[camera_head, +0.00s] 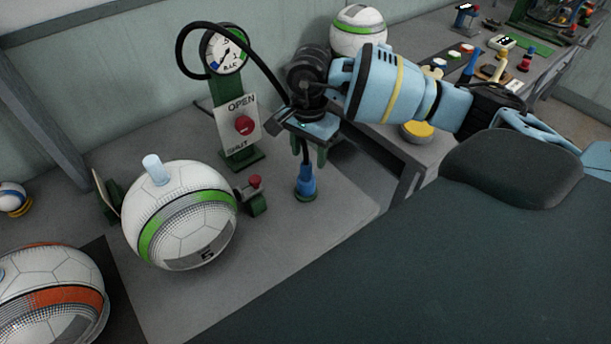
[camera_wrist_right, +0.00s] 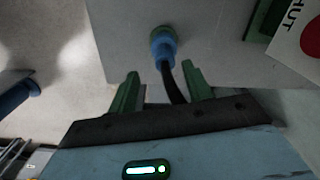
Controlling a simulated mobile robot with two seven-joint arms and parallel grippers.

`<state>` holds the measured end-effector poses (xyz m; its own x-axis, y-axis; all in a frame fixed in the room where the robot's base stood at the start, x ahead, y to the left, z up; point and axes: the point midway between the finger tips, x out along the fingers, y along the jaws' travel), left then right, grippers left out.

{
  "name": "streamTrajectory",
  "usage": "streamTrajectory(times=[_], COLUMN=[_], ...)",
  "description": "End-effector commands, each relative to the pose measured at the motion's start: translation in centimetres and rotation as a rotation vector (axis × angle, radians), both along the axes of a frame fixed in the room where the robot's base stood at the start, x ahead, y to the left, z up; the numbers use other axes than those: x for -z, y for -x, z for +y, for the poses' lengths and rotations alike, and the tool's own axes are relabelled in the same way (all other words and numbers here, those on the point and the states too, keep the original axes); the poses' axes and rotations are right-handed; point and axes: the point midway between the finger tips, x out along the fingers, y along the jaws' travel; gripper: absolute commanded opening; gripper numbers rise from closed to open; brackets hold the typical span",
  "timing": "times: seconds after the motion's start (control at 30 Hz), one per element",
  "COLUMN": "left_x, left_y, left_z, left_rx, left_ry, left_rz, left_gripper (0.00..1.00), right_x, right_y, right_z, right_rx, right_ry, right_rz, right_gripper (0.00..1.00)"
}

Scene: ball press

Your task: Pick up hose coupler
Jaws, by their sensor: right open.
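The hose coupler (camera_head: 306,184) is a blue piece with a dark rim at its base, standing on the grey bench. A black hose runs from its top up toward the gauge. It also shows in the right wrist view (camera_wrist_right: 163,44), with the hose (camera_wrist_right: 174,82) passing between my fingers. My right gripper (camera_head: 309,158) is above the coupler, pointing down, with green fingers. In the right wrist view the gripper (camera_wrist_right: 160,80) is open, its fingers either side of the hose and apart from the coupler. My left gripper is not in view.
A green-striped ball (camera_head: 185,228) with a pale cylinder (camera_head: 154,168) on top sits left of the coupler. A gauge stand with an OPEN/SHUT plate (camera_head: 240,133) is behind. A small red-button block (camera_head: 254,194) stands between ball and coupler. The bench front is clear.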

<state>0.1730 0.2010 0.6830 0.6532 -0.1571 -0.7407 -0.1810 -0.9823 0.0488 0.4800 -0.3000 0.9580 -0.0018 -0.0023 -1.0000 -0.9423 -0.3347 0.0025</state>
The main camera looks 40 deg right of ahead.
Motion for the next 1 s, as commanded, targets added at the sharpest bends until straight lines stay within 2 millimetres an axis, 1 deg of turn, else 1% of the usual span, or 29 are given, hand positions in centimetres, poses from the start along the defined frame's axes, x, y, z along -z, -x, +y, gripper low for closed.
streamTrajectory(times=[0.03,0.17,0.23,0.5,0.6,0.87,0.97,1.0], left_x=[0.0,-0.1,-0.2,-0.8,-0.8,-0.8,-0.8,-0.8], left_y=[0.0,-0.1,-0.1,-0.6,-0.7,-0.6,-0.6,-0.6], left_z=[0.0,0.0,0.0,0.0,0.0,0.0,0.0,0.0], left_rx=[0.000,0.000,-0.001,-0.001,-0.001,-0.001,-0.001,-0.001], left_ry=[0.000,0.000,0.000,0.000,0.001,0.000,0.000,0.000], left_rz=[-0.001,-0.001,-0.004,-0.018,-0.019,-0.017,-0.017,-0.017], left_gripper=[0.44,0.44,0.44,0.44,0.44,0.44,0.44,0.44], right_x=[0.3,0.5,0.9,4.5,5.3,5.6,5.6,5.6], right_y=[0.0,0.0,-0.1,-0.6,-0.6,-0.6,-0.6,-0.6], right_z=[0.0,0.0,0.1,0.1,0.2,0.1,0.1,0.1], right_rx=[0.000,0.000,0.001,0.002,0.002,0.002,0.002,0.002], right_ry=[-0.001,-0.002,-0.002,-0.002,-0.003,-0.003,-0.003,-0.003], right_rz=[0.000,-0.002,0.000,0.001,-0.001,-0.001,-0.001,-0.001], right_gripper=[0.50,0.50,0.50,0.50,0.50,0.50,0.40,0.34])
